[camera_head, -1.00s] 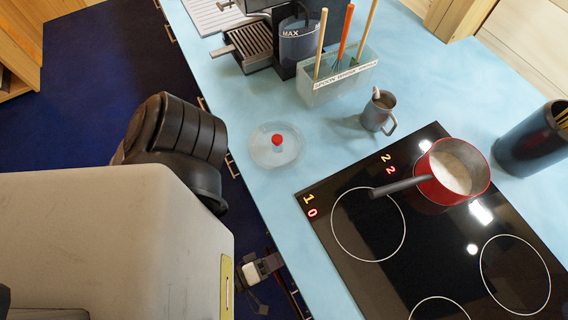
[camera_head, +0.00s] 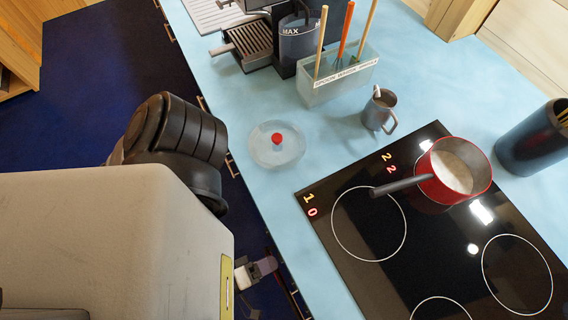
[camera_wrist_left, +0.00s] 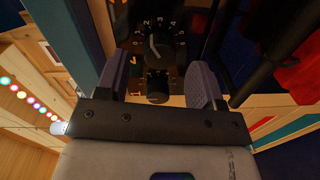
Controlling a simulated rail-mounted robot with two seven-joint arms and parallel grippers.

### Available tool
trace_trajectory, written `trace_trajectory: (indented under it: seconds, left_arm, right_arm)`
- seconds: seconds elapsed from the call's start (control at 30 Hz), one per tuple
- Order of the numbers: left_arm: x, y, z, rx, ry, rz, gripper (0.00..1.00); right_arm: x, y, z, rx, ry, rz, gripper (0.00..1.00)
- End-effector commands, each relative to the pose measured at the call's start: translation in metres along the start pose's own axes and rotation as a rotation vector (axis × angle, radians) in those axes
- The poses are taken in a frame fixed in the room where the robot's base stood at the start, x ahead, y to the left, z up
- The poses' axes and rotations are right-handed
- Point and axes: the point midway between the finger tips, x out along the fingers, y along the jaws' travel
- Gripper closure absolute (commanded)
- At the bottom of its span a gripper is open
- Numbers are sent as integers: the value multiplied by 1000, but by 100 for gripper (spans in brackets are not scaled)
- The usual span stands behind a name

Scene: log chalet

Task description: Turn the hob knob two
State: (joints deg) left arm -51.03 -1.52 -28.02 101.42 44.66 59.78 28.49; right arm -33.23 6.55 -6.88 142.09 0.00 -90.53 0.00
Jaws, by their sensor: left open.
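The black glass hob (camera_head: 390,230) is set in the blue counter and shows a yellow 1 above a red 0, and a yellow 2 beside a red 2. In the left wrist view, a dark dial with white numbers and a pointer (camera_wrist_left: 157,42) is on the front panel. A dark round knob (camera_wrist_left: 157,86) shows below it, between my fingers. My left gripper (camera_wrist_left: 156,85) is open around that space, and contact cannot be told. In the head view my left gripper (camera_head: 262,268) is low beside the counter's front edge, partly hidden by my arm. My right gripper is not in view.
A red saucepan (camera_head: 455,170) with pale contents stands on the hob's back zone, handle pointing left. A glass lid with a red knob (camera_head: 277,146), a grey mug (camera_head: 379,110) and a utensil holder (camera_head: 338,80) stand on the counter. Drawer handles (camera_head: 233,168) line its front.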

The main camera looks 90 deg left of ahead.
Motion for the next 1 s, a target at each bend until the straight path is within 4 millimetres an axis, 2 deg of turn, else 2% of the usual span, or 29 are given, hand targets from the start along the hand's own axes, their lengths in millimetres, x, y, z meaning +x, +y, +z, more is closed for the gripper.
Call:
trace_trajectory:
  seconds: [0.2,0.5,0.7,1.0]
  left_arm:
    - [-46,-4,0,0,-1,-4,38]
    - [-95,-2,0,0,-1,-2,38]
    - [-110,-1,0,-1,0,-2,38]
    - [-115,0,0,-1,1,0,38]
  right_arm:
    - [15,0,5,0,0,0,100]
    - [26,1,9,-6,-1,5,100]
    - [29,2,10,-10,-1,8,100]
    - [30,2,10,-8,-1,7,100]
